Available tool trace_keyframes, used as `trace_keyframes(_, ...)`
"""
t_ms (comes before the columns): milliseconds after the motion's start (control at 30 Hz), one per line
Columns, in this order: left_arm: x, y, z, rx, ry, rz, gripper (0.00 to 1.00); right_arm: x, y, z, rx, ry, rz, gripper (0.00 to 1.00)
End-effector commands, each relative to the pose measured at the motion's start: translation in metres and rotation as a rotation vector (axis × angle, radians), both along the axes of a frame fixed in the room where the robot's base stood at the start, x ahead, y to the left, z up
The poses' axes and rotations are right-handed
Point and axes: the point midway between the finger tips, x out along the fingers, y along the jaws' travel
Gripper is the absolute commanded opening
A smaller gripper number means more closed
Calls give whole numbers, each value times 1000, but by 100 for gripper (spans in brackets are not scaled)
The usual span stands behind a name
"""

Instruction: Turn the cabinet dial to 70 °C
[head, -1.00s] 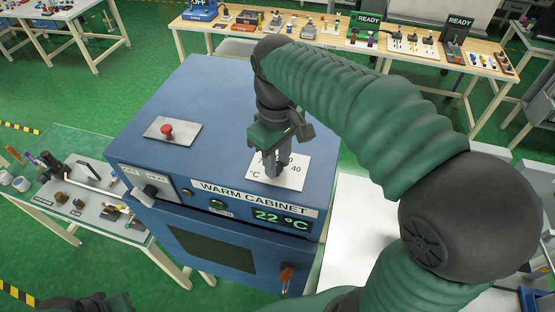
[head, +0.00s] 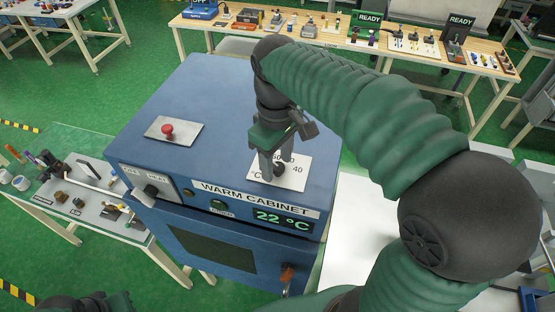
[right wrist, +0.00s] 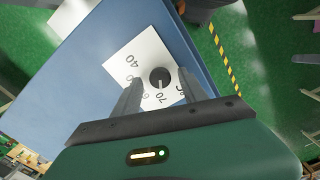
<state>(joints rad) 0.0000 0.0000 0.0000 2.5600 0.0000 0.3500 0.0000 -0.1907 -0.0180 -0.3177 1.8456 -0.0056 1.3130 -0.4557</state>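The blue warm cabinet (head: 180,100) has a white dial plate (head: 297,178) on its top, with a black dial knob (head: 279,170). In the right wrist view the knob (right wrist: 160,77) shows a white pointer line toward the 70 mark on the plate (right wrist: 135,55). My right gripper (head: 278,172) points down over the dial. Its fingers are spread on either side of the knob with a gap, and it holds nothing. Part of the scale is hidden by the fingers. A dark part of my left arm or gripper (head: 85,303) shows at the bottom left edge.
The cabinet display (head: 282,219) reads 22 °C. A red button (head: 167,131) stands on the cabinet top, left of the dial. A side table (head: 85,205) with small parts stands left.

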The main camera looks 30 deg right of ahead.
Motion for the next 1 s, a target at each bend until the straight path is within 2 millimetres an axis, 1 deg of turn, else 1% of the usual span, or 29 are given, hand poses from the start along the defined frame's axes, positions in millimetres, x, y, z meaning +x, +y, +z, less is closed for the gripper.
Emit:
trace_keyframes(233,0,0,-1,0,0,0,0,-1,0,3,-1,-1,-1,50)
trace_keyframes(333,0,0,-3,0,0,0,0,1,-1,14,0,-3,-1,50)
trace_keyframes(367,0,0,-5,0,0,0,0,1,-1,20,0,-5,-2,50)
trace_keyframes(467,0,0,-9,0,0,0,0,3,-1,45,-1,-6,-2,50)
trace_keyframes(600,0,0,-12,0,0,0,0,4,-1,88,-2,-4,-1,50)
trace_keyframes(700,0,0,-11,0,0,0,0,5,-1,118,-1,-3,-2,50)
trace_keyframes(800,0,0,-8,0,0,0,0,5,0,142,-1,0,-1,50)
trace_keyframes(900,0,0,-5,0,0,0,0,5,0,158,0,1,-1,50)
trace_keyframes(1000,0,0,-5,0,0,0,0,4,0,166,0,2,-1,50)
